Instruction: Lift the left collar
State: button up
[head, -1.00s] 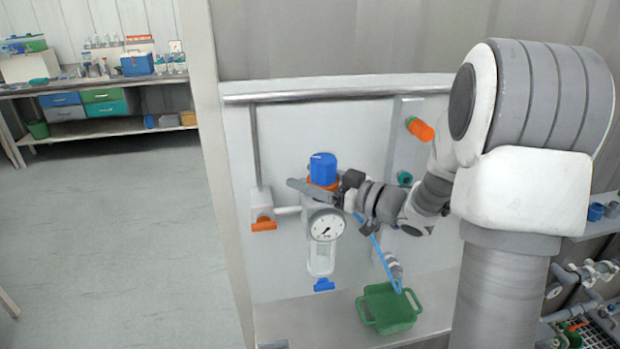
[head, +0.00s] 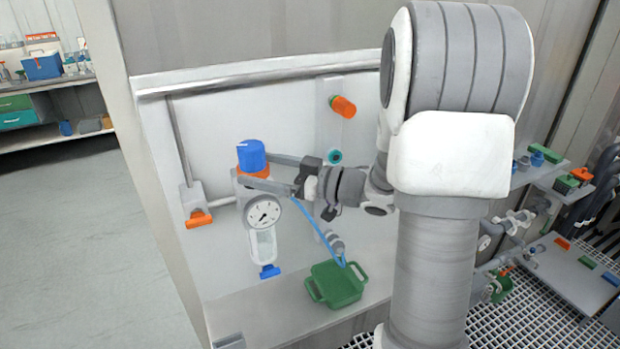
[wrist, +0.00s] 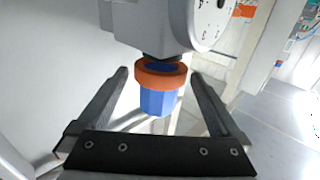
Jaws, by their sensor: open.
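The orange collar (head: 258,173) is a ring under the blue knob (head: 251,155) on top of the wall-mounted regulator with a round gauge (head: 263,212). The wrist view shows the collar (wrist: 160,75) upside down, with the blue knob (wrist: 158,102) nearer the camera. My gripper (head: 262,172) is at the collar, its fingers spread on either side. In the wrist view my gripper (wrist: 160,74) is open, with a gap visible between each finger and the collar. The far side of the collar is hidden.
An orange-capped fitting (head: 343,106) and a teal fitting (head: 335,157) are on the panel to the right. An orange valve handle (head: 198,219) is at left. A green bin (head: 338,284) stands on the ledge below, near a blue tube (head: 318,232). Open floor lies left.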

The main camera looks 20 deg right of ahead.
jog(key=v, duration=1.2)
jog(key=shift+b, duration=0.3)
jog(key=shift+r, duration=0.1)
